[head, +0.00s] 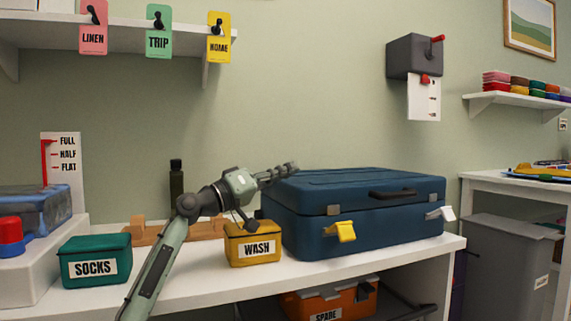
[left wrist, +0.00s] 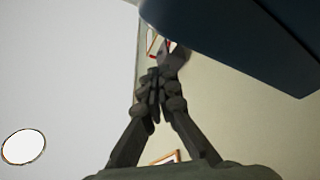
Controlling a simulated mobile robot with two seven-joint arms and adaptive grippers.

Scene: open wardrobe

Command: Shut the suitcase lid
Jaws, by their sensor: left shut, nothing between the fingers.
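The blue suitcase (head: 345,225) sits on the white bench. Its lid (head: 345,180) lies down over the body and looks shut or nearly so; I cannot tell whether a thin gap is left. My left gripper (head: 290,169) is shut and empty at the lid's left rear corner; contact is unclear. My right gripper is not in view.
A yellow WASH box (head: 252,246) stands close left of the suitcase, with a green SOCKS box (head: 96,260) farther left. An orange SPARE box (head: 330,300) is below the bench.

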